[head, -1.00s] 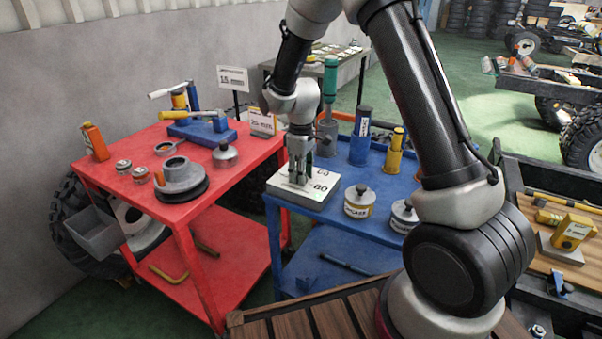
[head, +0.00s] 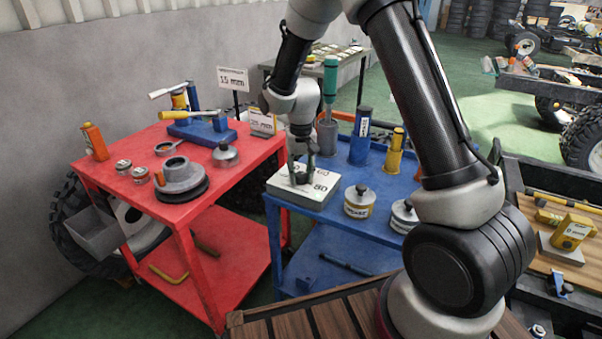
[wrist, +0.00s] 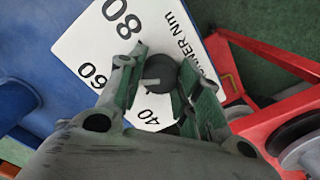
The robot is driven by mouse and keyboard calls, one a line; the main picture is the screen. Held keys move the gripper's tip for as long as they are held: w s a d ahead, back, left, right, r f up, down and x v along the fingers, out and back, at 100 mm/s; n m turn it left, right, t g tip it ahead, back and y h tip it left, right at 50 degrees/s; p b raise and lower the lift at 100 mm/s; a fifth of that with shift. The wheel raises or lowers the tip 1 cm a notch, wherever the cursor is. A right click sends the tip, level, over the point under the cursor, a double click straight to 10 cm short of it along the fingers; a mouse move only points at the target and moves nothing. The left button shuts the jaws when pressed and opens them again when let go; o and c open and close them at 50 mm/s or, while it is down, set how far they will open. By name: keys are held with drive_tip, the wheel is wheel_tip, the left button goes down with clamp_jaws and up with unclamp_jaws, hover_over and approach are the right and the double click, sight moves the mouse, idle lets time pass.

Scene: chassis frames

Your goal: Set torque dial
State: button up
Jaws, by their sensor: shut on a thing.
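The torque dial is a dark round knob (wrist: 160,72) on a white plate (wrist: 88,42) printed with 40, 60, 80 and "Nm". A short pale pointer on the knob faces the left side in the wrist view, roughly toward the 60; the exact reading cannot be told. My gripper (wrist: 163,62) points down with its two green-grey fingers on either side of the knob, shut on it. In the head view the plate tops a pale box (head: 318,194) on the blue cart, and my gripper (head: 300,178) hides the knob.
Lidded tins (head: 358,202) stand right of the box on the blue cart (head: 345,232). A green-handled tool (head: 330,80), a blue cylinder (head: 361,135) and a yellow one (head: 395,152) stand behind. The red cart (head: 240,165) with several parts is on the left.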

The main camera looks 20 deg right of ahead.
sight(301, 174)
drive_tip(key=m, duration=1.2)
idle(0.7)
drive_tip(key=o, duration=1)
drive_tip(key=shift+o, duration=0.2)
drive_tip(key=shift+r, duration=0.1)
wheel_tip(301, 174, up, 12)
